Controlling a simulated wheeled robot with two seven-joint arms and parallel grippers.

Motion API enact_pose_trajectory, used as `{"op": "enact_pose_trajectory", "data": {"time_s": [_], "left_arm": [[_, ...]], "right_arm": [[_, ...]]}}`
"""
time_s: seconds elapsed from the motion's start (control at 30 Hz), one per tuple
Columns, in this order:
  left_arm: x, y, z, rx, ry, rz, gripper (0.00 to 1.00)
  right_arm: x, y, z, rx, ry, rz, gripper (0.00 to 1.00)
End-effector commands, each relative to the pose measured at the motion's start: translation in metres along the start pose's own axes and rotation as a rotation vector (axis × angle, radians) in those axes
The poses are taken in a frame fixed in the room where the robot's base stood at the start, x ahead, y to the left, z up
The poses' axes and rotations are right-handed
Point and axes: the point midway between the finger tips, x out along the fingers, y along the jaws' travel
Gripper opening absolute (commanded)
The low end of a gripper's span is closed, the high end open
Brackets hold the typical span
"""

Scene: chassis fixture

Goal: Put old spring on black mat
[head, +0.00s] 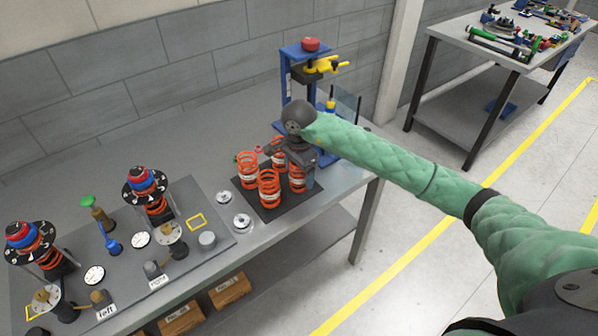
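Several orange coil springs with pale bands stand upright on the black mat (268,211): a front spring (269,189), a left spring (247,170), a rear spring (278,153) and a right spring (297,181). My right gripper (301,160) points down directly over the right spring, whose top it hides. Its fingers are too small and overlapped to show whether they are open or closed on that spring. I cannot tell which spring is the old one. My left gripper is out of view.
A grey fixture plate (200,250) at left carries two strut assemblies with red-and-blue tops, gauges and knobs. Silver discs (242,222) lie between plate and mat. A blue press (290,80) stands behind the mat. A second table (480,50) with tools is at upper right.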

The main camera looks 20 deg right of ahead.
Motion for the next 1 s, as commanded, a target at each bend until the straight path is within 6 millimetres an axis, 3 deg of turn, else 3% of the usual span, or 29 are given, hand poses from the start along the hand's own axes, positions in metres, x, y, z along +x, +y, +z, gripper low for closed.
{"op": "enact_pose_trajectory", "data": {"time_s": [0.43, 0.63, 0.8, 1.0], "left_arm": [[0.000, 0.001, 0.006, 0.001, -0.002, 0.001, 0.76], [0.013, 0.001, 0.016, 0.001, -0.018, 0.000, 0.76], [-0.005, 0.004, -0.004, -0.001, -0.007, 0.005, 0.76], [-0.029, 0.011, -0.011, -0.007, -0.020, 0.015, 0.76]], "right_arm": [[-0.002, 0.000, 0.000, 0.000, 0.000, 0.000, 0.77], [-0.008, 0.000, 0.000, -0.001, 0.001, -0.001, 0.77], [-0.019, -0.001, -0.001, 0.000, 0.001, -0.002, 0.77], [-0.040, -0.001, -0.001, 0.000, 0.002, -0.003, 0.77]]}}
